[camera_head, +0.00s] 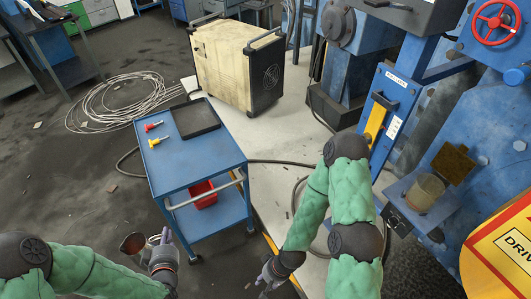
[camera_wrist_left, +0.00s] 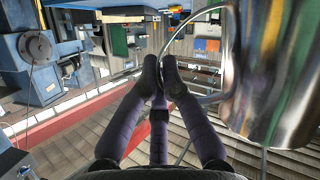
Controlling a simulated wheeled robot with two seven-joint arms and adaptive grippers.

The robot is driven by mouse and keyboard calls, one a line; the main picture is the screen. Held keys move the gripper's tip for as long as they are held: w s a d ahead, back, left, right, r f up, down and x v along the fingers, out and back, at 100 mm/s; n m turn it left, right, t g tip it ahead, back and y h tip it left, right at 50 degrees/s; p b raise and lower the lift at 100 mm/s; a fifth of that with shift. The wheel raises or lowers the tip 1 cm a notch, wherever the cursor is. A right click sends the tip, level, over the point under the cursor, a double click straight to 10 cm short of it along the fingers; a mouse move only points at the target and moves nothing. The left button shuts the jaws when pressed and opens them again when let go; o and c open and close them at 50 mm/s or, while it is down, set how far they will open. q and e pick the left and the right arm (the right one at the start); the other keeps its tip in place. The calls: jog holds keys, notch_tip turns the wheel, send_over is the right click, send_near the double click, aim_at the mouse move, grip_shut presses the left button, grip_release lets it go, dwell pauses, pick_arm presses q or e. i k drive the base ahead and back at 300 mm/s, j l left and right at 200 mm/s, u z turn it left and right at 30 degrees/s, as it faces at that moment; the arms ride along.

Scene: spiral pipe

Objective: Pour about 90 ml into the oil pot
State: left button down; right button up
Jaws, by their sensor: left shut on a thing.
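The oil pot (camera_head: 425,192) is a small clear, yellowish cup on a blue bracket of the machine at the right, with a brownish flap (camera_head: 455,163) standing open beside it. My left gripper (camera_head: 161,240) is low at the left, far from the pot. It is shut on the thin handle of a shiny metal jug (camera_wrist_left: 268,75), which fills the right of the left wrist view; the jug shows small and dark (camera_head: 132,243) in the head view. Its contents are hidden. My right gripper (camera_head: 268,277) hangs near the bottom middle, small, its finger gap unclear.
A blue cart (camera_head: 205,147) carries a black tray, a red and a yellow small item, and a red bin below. A cream box unit (camera_head: 238,65) stands behind. The blue machine (camera_head: 450,100) fills the right, with a yellow panel (camera_head: 500,250) in front.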

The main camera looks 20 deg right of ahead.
aim_at(426, 188)
jog(key=k+z, duration=0.15)
jog(key=z, duration=2.3)
jog(key=j+z, duration=0.5)
jog(key=j, duration=1.2)
